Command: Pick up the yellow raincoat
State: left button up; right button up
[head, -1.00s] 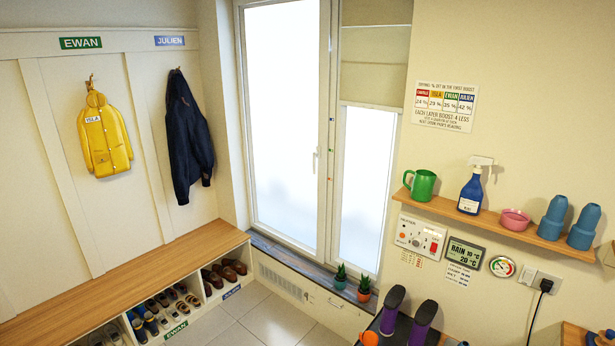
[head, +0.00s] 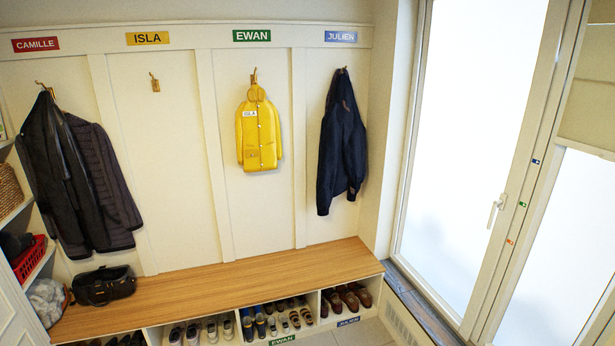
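The yellow raincoat (head: 259,138) hangs on the hook (head: 254,75) under the green EWAN sign (head: 252,36). It has a white label reading ISLA on its chest. It hangs clear of the bench below, with bare wall panel around it. Neither of my grippers shows in the head view.
An empty hook (head: 155,84) is under the yellow ISLA sign (head: 148,38). Dark coats (head: 75,175) hang at left, a navy jacket (head: 341,145) at right. A wooden bench (head: 220,283) with shoe cubbies runs below; a black bag (head: 101,287) sits on its left end.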

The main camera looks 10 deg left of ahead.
aim_at(256, 123)
jog(key=u, duration=0.6)
jog(key=i, duration=1.75)
jog(key=u, duration=0.25)
